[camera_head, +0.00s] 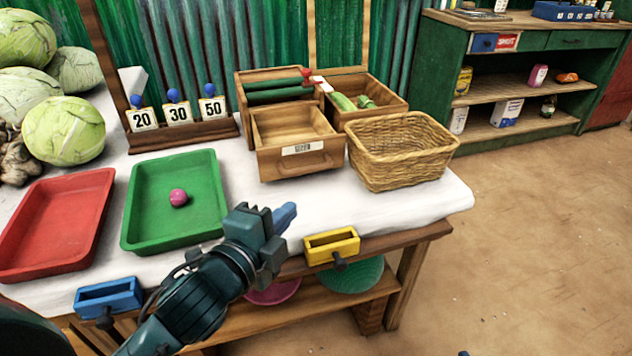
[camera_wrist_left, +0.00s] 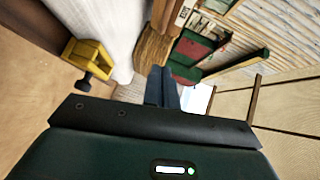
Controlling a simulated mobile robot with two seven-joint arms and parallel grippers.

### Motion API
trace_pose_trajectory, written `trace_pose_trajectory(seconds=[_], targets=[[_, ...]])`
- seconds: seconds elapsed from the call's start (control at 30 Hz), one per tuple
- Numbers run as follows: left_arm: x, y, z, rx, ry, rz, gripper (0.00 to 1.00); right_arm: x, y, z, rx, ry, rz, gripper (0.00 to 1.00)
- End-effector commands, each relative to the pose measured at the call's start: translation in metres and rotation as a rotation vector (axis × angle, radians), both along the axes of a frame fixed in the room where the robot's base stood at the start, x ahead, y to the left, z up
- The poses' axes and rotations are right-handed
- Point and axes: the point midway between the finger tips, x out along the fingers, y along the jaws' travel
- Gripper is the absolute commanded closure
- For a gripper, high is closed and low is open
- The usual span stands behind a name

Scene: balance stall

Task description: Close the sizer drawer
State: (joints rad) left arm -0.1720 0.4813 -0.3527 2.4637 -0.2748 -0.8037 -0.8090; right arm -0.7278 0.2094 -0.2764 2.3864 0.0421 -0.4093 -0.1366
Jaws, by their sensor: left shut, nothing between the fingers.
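The wooden sizer (camera_head: 262,76) stands at the back of the white-topped table. In the left wrist view the shut fingers (camera_wrist_left: 162,88) point up the picture.
A wicker basket (camera_head: 400,155) stands just right of the drawer. A green tray (camera_head: 135,222) holding a pink ball (camera_head: 178,198) and a red tray (camera_head: 95,190) lie left.

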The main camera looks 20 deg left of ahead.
Motion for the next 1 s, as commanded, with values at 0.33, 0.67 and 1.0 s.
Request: trace_pose_trajectory(seconds=[0.33,0.67,1.0], targets=[[0.055,-0.010,-0.008,-0.003,-0.001,0.002,1.00,0.003,0.001,-0.004,-0.006,-0.034,0.005,0.64],[0.112,-0.006,-0.020,0.000,0.002,0.003,1.00,0.008,0.003,-0.004,-0.001,-0.132,0.009,0.64],[0.127,0.004,-0.023,-0.003,0.003,0.000,1.00,0.010,0.004,-0.001,0.003,-0.174,0.011,0.64]])
